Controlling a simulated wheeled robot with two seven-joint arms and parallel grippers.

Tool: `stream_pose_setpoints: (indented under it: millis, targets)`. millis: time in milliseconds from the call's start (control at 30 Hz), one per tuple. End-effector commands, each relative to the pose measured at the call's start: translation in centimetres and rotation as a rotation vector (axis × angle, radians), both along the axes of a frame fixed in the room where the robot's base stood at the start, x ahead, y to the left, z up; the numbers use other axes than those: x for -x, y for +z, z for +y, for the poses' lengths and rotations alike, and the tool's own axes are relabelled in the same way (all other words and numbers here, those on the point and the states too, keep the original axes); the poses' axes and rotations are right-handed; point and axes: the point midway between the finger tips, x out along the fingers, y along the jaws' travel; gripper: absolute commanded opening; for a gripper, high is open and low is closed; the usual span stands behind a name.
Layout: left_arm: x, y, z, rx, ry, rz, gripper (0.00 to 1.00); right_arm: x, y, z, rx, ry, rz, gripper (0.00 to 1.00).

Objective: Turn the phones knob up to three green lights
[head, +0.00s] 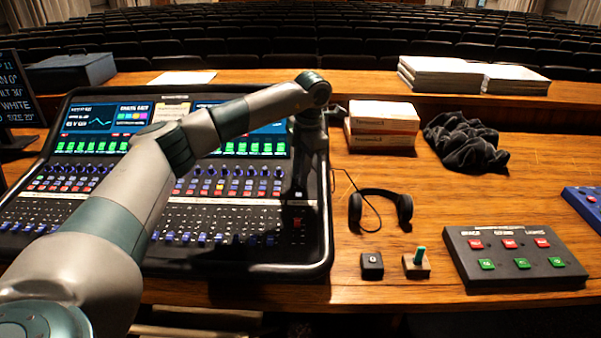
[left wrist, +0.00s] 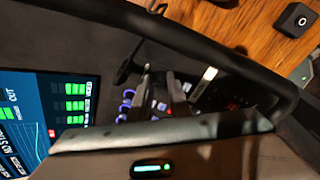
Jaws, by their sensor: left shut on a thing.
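The mixing desk (head: 322,225) fills the left and middle of the head view, with screens, rows of knobs and faders. My left arm reaches across it and bends down at its right side. My left gripper (head: 302,185) is low over the desk's right-hand strip, dark against the dark panel. In the left wrist view the fingers of my left gripper (left wrist: 176,92) point down at the panel and are closed around the phones knob, which they hide. A small white label (left wrist: 205,80) lies beside the fingertips. I cannot make out the knob's green lights. My right gripper is not in view.
Headphones (head: 380,207), a small black box (head: 372,264), a toggle switch block (head: 416,264) and a button panel (head: 515,256) lie right of the desk. Boxes (head: 382,124), a dark cloth (head: 466,142) and paper stacks (head: 440,75) are behind. Bare wood shows between them.

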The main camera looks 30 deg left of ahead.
Motion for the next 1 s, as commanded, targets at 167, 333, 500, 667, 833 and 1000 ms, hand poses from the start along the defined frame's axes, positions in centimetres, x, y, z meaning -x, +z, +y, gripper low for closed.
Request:
stream_pose_setpoints:
  millis: [167,333,500,667,833,1000]
  targets:
    - [-0.05,0.09,0.0,-0.008,-0.08,0.001,0.0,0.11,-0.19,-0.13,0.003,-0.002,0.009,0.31]
    - [-0.05,0.11,-0.03,-0.01,-0.117,0.002,0.0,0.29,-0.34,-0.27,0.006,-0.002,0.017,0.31]
    - [-0.06,0.12,-0.04,-0.011,-0.125,0.003,0.0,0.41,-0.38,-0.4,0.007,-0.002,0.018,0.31]
    - [-0.06,0.13,-0.03,-0.01,-0.124,0.002,0.0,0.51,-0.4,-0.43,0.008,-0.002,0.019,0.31]
    - [-0.06,0.12,-0.04,-0.011,-0.123,0.002,0.35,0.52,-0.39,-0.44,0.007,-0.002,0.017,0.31]
    - [-0.02,0.07,-0.03,-0.011,-0.123,0.004,0.35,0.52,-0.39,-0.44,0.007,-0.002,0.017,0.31]
